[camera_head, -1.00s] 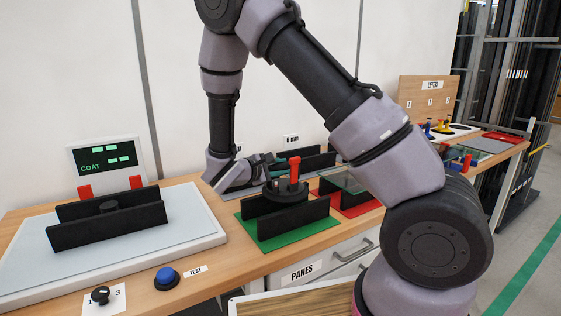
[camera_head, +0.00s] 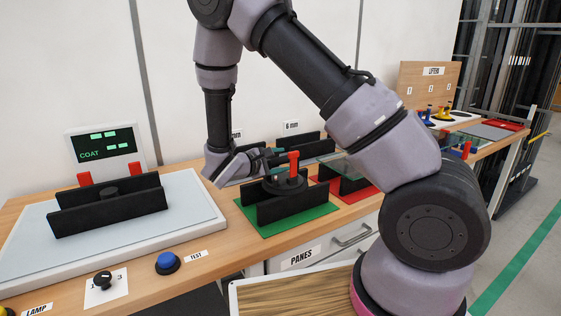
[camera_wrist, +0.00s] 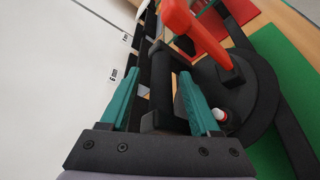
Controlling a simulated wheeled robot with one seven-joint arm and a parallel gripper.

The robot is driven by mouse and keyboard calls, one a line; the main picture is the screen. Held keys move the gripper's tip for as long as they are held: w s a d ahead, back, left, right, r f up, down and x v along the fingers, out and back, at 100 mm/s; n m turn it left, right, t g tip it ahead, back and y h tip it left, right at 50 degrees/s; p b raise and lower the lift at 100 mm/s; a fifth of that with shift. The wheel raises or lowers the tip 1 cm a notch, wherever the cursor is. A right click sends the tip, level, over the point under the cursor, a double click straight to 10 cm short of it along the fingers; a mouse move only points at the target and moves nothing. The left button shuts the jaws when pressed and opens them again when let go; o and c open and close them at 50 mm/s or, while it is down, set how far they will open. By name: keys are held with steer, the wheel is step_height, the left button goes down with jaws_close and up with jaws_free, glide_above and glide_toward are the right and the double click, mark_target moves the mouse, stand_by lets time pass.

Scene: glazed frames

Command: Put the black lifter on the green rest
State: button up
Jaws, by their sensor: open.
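The black lifter (camera_head: 285,184) is a round black disc with a raised red lever (camera_head: 294,160). It sits over the black rails of the green rest (camera_head: 250,215), in the middle of the head view. In the wrist view its black disc (camera_wrist: 262,95) and red lever fill the right side. My gripper (camera_head: 268,160) is just behind and left of the lever. In the wrist view my gripper (camera_wrist: 158,75) has its teal fingers apart, with a black bar handle (camera_wrist: 170,85) seen between them. I cannot tell whether either finger touches it.
A red rest (camera_head: 350,190) lies to the right. A coating station (camera_head: 205,215) with two black rails is at left, with a blue button (camera_head: 167,263) in front. More black rails stand behind, near the wall. My arm hides part of the bench's right side.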

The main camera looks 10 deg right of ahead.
steer(key=v, duration=1.1)
steer(key=s+d+r+m+g+y, duration=0.3)
steer(key=s+d+r+m+g, duration=0.15)
steer(key=d, duration=0.25)
steer(key=s+d+r+m+g+y, duration=0.3)
steer(key=s+d+r+m+g, duration=0.1)
steer(key=d+r+m, duration=0.15)
steer(key=s+d+r+m+t+y, duration=0.1)
steer(key=s+r+m+t+y, duration=0.2)
steer(key=r, duration=0.4)
steer(key=s+d+r+m+t+y, duration=0.1)
steer(key=s+r+m+t+y, duration=0.2)
steer(key=s+r+m+y, duration=0.2)
steer(key=v, duration=0.2)
steer(key=shift+r, duration=0.35)
